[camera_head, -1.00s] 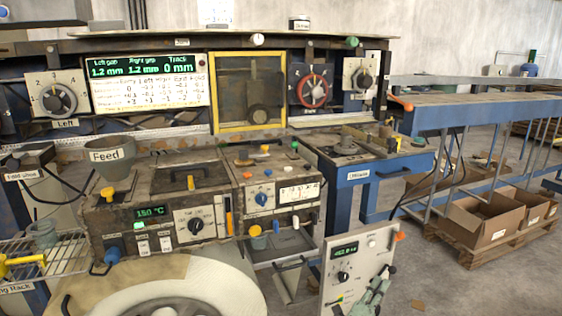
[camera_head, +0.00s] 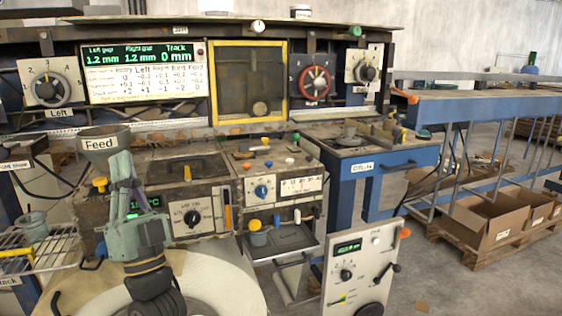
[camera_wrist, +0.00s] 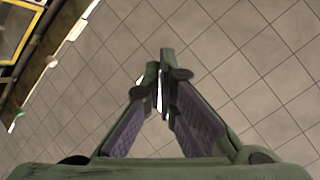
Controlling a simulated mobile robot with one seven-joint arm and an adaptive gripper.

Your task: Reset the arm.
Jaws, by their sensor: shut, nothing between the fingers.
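My gripper (camera_head: 122,162) stands upright at the left in the head view, with its fingers pointing up. It appears in front of the box with the green temperature display, below and right of the "Feed" funnel (camera_head: 104,142), and hides part of that box. I cannot tell how far it is from the box. In the wrist view my gripper (camera_wrist: 162,72) has its green fingers with purple pads converging at the tips. It is shut with nothing held.
A control panel (camera_head: 360,270) stands at the front right. A wire rack (camera_head: 45,258) is at the left. A white roll (camera_head: 225,285) is below my arm. Blue tables (camera_head: 370,160) and cardboard boxes (camera_head: 490,225) lie to the right. The wrist view shows a grey tiled surface (camera_wrist: 240,60).

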